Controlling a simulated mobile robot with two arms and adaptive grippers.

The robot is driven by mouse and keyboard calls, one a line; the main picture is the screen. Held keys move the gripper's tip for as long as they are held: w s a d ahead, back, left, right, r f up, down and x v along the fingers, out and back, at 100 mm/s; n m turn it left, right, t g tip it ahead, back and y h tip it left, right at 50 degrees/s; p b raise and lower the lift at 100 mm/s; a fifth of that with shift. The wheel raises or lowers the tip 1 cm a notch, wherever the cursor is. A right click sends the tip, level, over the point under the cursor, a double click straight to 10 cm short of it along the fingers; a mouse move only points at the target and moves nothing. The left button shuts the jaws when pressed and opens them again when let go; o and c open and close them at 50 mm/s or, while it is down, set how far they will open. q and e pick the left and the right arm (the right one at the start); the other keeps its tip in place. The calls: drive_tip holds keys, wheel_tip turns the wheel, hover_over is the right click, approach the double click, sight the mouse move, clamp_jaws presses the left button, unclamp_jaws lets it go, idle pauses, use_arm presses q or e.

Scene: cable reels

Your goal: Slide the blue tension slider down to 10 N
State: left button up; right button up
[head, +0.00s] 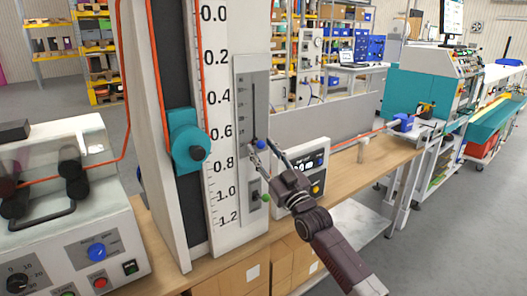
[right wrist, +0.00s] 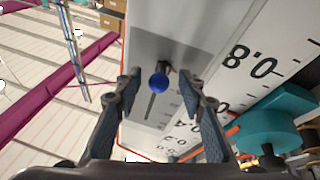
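The blue tension slider (head: 261,144) is a small round knob on a grey panel (head: 246,92) with a dark vertical slot, fixed beside the tall scale. It sits in the lower part of the slot. My right gripper (head: 264,150) is open close in front of it. In the right wrist view the blue knob (right wrist: 158,82) shows between the two spread fingers of my right gripper (right wrist: 164,84), with a gap on each side. A digital display (head: 309,162) shows behind my gripper; its reading is partly hidden. My left gripper is not in view.
A green knob (head: 265,197) sits lower on the same panel. A teal pulley (head: 188,141) with an orange cable is left of the printed scale (head: 222,130). A control box (head: 70,225) stands at far left. The wooden bench (head: 375,155) has free room at right.

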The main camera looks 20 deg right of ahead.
drive_tip(key=shift+s, duration=0.1)
drive_tip(key=v, duration=1.2)
drive_tip(key=s+d+f+m+g+h, duration=0.1)
drive_tip(key=s+f+g+h, duration=0.2)
drive_tip(key=f, duration=1.6)
drive_tip(key=s+d+f+m+g+h, duration=0.15)
drive_tip(key=f+g, duration=0.25)
drive_tip(key=f, duration=1.5)
drive_tip(key=s+f+g, duration=0.6)
drive_tip(key=s+f, duration=1)
drive_tip(key=f, duration=0.4)
drive_tip(key=s+a+f+g, duration=0.1)
drive_tip(key=s+f, duration=0.4)
drive_tip(key=s, duration=0.7)
drive_tip(key=s+a+f+g, duration=0.1)
drive_tip(key=s+f+g, duration=0.3)
drive_tip(key=s, duration=0.9)
drive_tip(key=s+a+f+g, duration=0.1)
drive_tip(key=s+f+g, duration=0.1)
drive_tip(key=s+f, duration=0.6)
drive_tip(key=s, duration=0.5)
drive_tip(key=shift+s+a+g, duration=0.2)
drive_tip(key=shift+a+g, duration=0.2)
